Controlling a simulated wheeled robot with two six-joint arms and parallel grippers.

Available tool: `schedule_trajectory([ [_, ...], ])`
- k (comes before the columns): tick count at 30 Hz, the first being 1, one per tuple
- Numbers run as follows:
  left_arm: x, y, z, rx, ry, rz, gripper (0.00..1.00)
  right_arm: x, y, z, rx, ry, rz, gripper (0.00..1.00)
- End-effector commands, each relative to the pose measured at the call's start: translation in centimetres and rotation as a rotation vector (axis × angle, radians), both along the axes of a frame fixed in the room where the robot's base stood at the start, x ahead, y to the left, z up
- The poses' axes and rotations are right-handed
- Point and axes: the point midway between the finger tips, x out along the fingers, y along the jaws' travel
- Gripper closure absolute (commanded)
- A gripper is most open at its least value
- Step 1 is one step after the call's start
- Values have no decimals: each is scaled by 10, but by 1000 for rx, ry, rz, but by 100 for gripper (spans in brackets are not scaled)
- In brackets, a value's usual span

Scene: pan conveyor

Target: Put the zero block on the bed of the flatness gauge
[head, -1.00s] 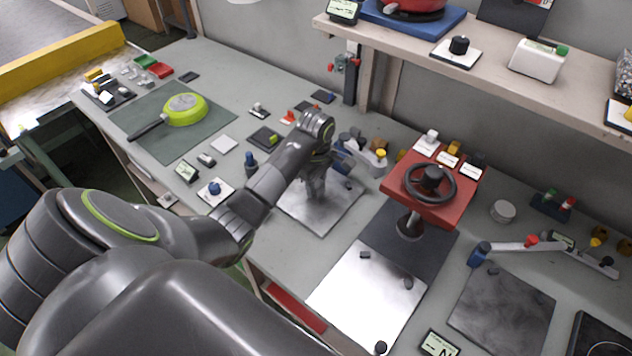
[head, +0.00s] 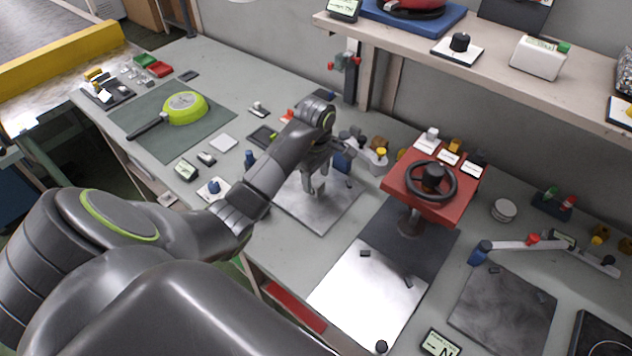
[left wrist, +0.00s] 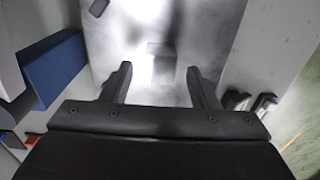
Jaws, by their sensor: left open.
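A bare metal plate (head: 322,208), which looks like the flatness gauge's bed, lies on the bench with a blue post (head: 342,160) at its back edge. My left gripper (head: 315,189) is above this plate, pointing down, open. In the left wrist view the fingers (left wrist: 160,82) stand apart over the shiny plate (left wrist: 210,30). A small grey block-like shape (left wrist: 165,68), probably the zero block, shows between them on the plate, touching neither finger. I cannot make it out in the head view. My right gripper is not in view.
A red press with a black handwheel (head: 432,180) stands to the right. A second plate (head: 500,312) with a blue post and a long arm is further right. A green pan (head: 185,108) lies on a dark mat at left. A shelf (head: 480,72) overhangs the back.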

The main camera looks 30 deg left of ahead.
Motion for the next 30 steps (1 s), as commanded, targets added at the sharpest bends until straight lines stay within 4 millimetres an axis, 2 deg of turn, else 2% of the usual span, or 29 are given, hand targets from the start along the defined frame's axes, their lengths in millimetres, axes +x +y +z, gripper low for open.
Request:
schedule_trajectory([
  [2,2,1,19,2,-7,-2,46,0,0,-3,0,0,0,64],
  [4,0,0,37,1,-1,1,46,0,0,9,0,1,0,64],
  [15,0,0,79,0,0,0,46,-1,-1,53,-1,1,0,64],
  [21,0,0,92,0,0,0,46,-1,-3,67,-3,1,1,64],
  [30,0,0,95,-1,0,0,46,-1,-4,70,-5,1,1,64],
])
